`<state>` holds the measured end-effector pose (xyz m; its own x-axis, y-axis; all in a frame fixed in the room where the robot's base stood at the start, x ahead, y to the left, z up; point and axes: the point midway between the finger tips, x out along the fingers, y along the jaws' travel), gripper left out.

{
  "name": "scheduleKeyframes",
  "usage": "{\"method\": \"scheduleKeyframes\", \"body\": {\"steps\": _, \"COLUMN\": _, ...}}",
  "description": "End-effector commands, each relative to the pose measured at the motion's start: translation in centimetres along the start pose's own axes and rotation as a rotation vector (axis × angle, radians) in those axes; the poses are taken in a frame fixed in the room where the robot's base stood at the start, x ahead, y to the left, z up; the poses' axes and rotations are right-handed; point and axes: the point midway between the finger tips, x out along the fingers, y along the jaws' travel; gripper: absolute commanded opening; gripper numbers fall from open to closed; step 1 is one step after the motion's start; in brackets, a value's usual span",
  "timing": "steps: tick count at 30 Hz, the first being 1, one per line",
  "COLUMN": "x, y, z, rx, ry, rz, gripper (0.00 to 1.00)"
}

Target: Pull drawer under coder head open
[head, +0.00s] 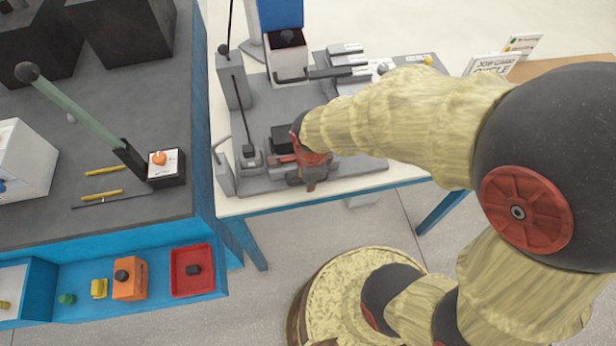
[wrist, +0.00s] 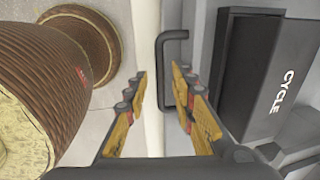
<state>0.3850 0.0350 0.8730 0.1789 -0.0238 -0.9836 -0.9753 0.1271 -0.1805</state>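A dark D-shaped handle (wrist: 162,62) stands out from a light grey front (wrist: 200,32) in the wrist view. I take this front to be the drawer's, but its edges are not clear. My gripper (wrist: 157,84) is open, with one finger left of the handle's bar and the other at its right, over the loop. I see no clear contact. In the head view my gripper (head: 309,176) points down at the near edge of the grey machine base on the white table. The gripper and wrist hide the handle there. I cannot tell which part is the coder head.
A black box marked CYCLE (wrist: 268,70) stands close on the right in the wrist view. A lever (head: 240,115) rises left of my gripper. A blue bench (head: 130,240) with a red tray (head: 192,291) stands at left. Floor in front of the table is partly free.

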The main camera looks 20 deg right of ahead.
Motion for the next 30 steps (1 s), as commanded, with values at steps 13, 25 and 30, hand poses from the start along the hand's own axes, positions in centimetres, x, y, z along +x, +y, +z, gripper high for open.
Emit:
{"method": "scheduleKeyframes", "body": {"steps": 13, "x": -1.4, "y": -0.2, "z": 0.0, "rx": 0.0, "ry": -0.001, "rz": -0.006, "gripper": 0.27}}
{"method": "scheduleKeyframes", "body": {"steps": 25, "x": -9.1, "y": -0.2, "z": 0.1, "rx": 0.0, "ry": -0.002, "rz": -0.006, "gripper": 0.27}}
{"method": "scheduleKeyframes", "body": {"steps": 30, "x": -11.2, "y": -0.1, "z": 0.0, "rx": 0.0, "ry": -0.001, "rz": -0.004, "gripper": 0.27}}
